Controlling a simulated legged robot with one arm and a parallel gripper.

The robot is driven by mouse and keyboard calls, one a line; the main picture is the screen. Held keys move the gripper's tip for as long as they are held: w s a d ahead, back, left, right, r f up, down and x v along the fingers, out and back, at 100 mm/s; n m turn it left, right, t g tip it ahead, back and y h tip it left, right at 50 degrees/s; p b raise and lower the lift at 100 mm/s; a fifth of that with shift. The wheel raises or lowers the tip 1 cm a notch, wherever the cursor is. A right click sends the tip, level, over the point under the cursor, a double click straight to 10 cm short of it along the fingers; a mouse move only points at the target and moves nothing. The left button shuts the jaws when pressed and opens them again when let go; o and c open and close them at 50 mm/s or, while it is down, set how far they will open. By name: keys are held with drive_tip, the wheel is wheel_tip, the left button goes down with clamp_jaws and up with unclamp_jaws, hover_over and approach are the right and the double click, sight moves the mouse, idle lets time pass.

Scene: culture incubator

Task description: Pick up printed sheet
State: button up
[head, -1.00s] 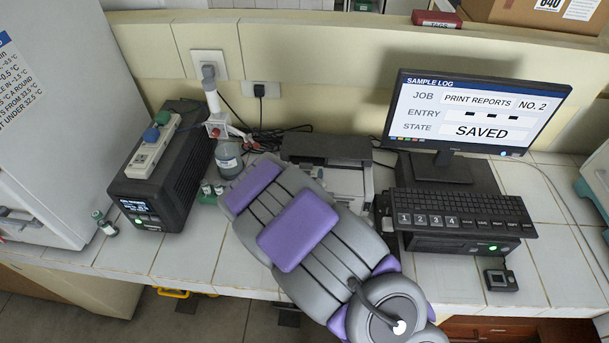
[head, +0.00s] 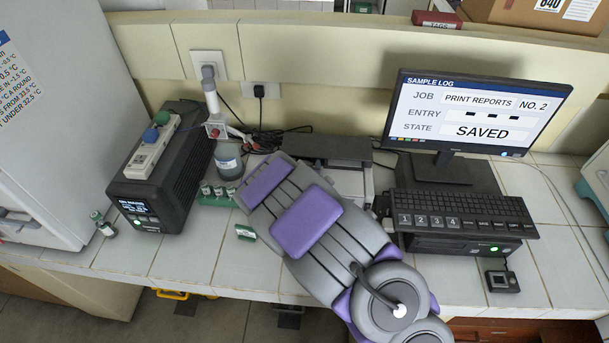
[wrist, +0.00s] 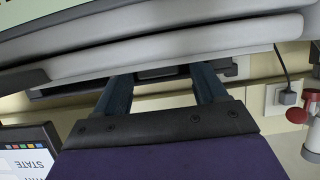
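I cannot make out a printed sheet in either view. In the head view a printer (head: 345,148) with a dark top and a pale body stands at the back of the bench, partly hidden by my arm. My gripper's end is hidden behind the arm in that view. In the wrist view my gripper (wrist: 160,82) shows two dark blue fingers set apart, with nothing seen held between them. A pale, layered body with rounded edges spans the top of the wrist view, beyond the fingertips; I cannot tell for sure what it is.
The monitor (head: 475,112) reads SAVED, with a keyboard (head: 465,212) on a dark box right of my arm. A bottle (head: 229,160) on a stand, a green vial rack (head: 218,197), a small green block (head: 245,232) and a black unit (head: 160,175) are left.

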drive_tip(key=shift+f, duration=0.1)
drive_tip(key=c, duration=0.9)
drive_tip(key=shift+c, duration=0.2)
